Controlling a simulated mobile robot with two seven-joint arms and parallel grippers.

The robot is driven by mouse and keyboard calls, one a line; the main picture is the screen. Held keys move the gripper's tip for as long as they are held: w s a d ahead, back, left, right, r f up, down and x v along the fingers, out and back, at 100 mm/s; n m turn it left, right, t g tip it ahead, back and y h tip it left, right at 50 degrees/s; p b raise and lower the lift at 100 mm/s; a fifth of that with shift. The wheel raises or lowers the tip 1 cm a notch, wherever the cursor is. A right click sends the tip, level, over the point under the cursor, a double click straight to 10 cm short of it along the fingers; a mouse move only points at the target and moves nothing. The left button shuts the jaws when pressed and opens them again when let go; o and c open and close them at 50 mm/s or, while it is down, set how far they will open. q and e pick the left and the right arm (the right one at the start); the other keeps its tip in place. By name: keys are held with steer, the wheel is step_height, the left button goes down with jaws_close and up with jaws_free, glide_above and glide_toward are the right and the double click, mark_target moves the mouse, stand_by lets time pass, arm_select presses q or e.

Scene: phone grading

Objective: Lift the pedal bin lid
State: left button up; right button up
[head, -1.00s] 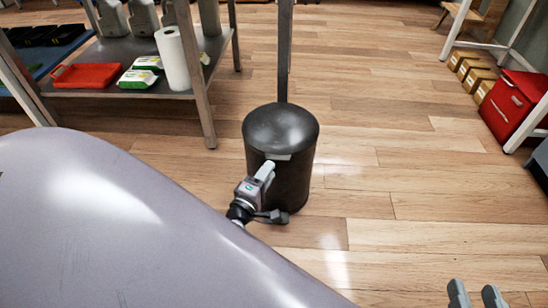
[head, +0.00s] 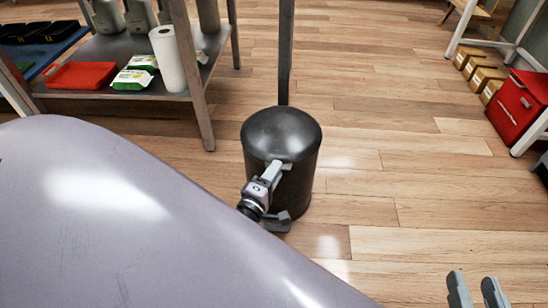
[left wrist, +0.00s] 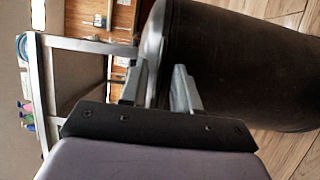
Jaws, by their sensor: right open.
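The dark pedal bin (head: 290,190) stands upright on the floor, its domed lid (head: 281,130) down. It fills much of the left wrist view (left wrist: 235,60), lying sideways there, with the lid's pale rim (left wrist: 152,45) along its left side. A grey pedal (head: 278,222) sticks out at the bin's front foot. My left gripper (head: 284,166) is at the front of the lid's rim, by the lid's tab. In the left wrist view its fingers (left wrist: 157,88) are apart, near the rim; whether they touch it is unclear. My right gripper (head: 474,288) is open and empty at lower right.
A grey shelf (head: 150,98) at upper left holds a red tray (head: 82,75), green-and-white packs (head: 132,79) and a white roll (head: 168,60). A thin grey post (head: 285,50) rises behind the bin. A red cabinet (head: 516,102) and boxes stand at right. Floor right of the bin is clear.

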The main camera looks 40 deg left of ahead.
arm_select(q)
jaws_close()
stand_by(1.4)
